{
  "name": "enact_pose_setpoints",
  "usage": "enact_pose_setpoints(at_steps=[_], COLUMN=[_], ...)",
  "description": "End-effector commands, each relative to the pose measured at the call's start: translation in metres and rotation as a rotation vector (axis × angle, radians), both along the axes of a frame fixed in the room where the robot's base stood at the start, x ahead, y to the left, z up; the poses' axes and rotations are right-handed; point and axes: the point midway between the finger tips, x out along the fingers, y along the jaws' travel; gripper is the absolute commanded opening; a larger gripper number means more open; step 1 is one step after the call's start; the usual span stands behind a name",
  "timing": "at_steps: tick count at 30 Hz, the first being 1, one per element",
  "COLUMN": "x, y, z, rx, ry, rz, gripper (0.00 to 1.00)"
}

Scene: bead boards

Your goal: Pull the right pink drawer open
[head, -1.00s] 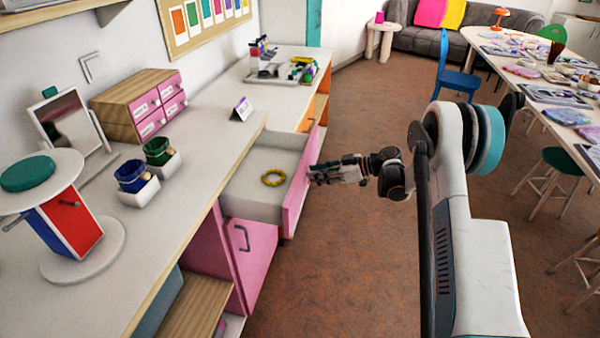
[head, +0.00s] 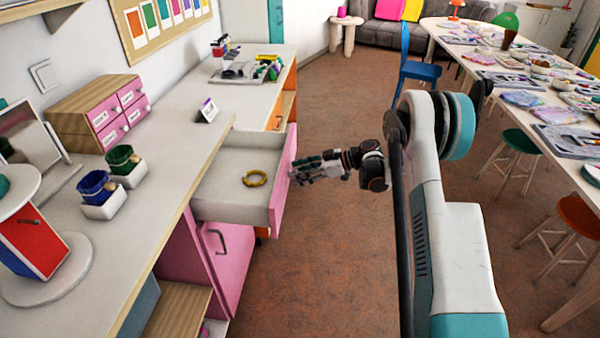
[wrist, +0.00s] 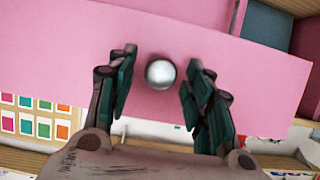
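The right pink drawer (head: 283,185) stands pulled out from the counter, its pale inside showing. A yellow ring (head: 256,178) lies in it. My gripper (head: 296,172) is at the outer face of the drawer front. In the wrist view the pink front (wrist: 60,60) fills much of the picture, with a round silver knob (wrist: 160,73) on it. The fingers of my gripper (wrist: 163,88) stand on either side of the knob, with a gap showing on both sides. The gripper is open and nothing is clamped in it.
A pink cabinet door (head: 222,245) with a grey handle is below the drawer. The counter (head: 165,180) holds small pink drawers (head: 120,115), cups and a mirror. The brown floor (head: 330,250) beside the drawer is clear. A long table (head: 530,90) with stools stands at right.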

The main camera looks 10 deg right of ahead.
Motion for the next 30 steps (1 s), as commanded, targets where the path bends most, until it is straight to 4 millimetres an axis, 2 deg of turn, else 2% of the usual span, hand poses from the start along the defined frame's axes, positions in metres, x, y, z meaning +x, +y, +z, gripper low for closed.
enact_pose_setpoints(at_steps=[6,10,24,30], x=[0.000,-0.003,-0.030,-0.037], y=[-0.001,-0.009,-0.086,-0.102], z=[0.000,0.004,0.037,0.044], rx=[0.000,0.000,0.000,0.000], ry=[0.000,0.000,0.001,0.000], rz=[0.000,-0.002,-0.004,-0.001], gripper=[0.47,0.47,0.47,0.47])
